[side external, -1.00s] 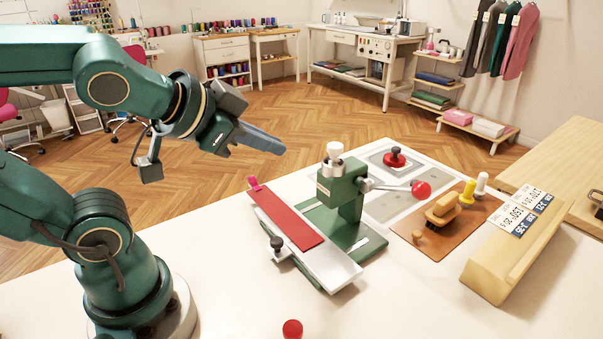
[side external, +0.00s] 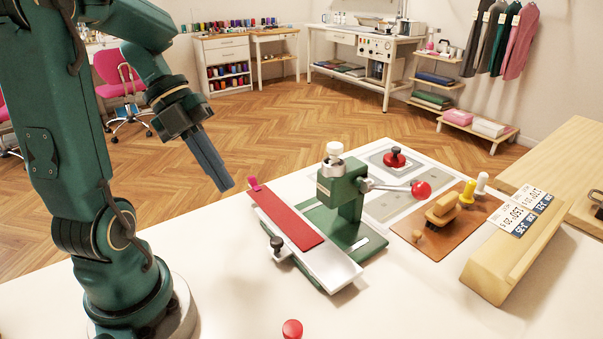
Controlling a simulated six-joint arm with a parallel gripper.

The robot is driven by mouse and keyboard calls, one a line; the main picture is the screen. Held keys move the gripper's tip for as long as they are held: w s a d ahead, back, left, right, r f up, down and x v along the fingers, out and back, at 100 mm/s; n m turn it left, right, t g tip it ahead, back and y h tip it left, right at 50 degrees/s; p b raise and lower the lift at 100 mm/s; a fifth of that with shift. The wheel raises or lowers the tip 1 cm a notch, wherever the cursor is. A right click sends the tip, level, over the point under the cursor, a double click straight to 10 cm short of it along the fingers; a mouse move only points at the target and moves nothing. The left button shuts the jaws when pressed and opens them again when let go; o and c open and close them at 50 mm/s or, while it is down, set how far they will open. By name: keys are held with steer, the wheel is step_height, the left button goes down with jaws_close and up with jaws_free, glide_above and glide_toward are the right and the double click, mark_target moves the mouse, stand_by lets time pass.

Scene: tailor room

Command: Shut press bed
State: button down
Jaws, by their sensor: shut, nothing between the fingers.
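The green press (side external: 343,185) stands on the white table, with a white knob on top and a lever ending in a red ball (side external: 421,190). Its bed is a silver sliding plate (side external: 330,268) with a red strip (side external: 288,219) on it. The bed sticks out to the front and left of the press body. A dark knob (side external: 277,243) sits at the bed's near left edge. A small pink tab (side external: 254,183) is at the strip's far left end. My gripper (side external: 227,186) is shut and empty, pointing down, left of the bed and apart from it.
A brown board (side external: 445,222) with wooden pieces and yellow and white pegs lies right of the press. A wooden block (side external: 510,250) with printed tags is further right. A red button (side external: 292,329) sits at the near edge.

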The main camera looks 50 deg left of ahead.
steer(key=s+a+f+n, duration=0.1)
steer(key=s+a, duration=0.1)
steer(key=a, duration=0.1)
glide_toward(273, 256)
steer(key=s+f, duration=0.2)
steer(key=shift+s+d+f+n, duration=0.15)
steer(key=shift+s+d+n, duration=0.05)
steer(key=shift+s+n, duration=0.2)
steer(key=w, duration=0.1)
steer(key=w+d+f, duration=0.1)
steer(key=shift+w+d, duration=0.15)
steer(key=shift+w, duration=0.25)
steer(key=shift+w+d, duration=0.25)
steer(key=shift+w, duration=0.25)
steer(key=shift+w, duration=0.1)
steer(key=w, duration=0.7)
steer(key=shift+w, duration=0.2)
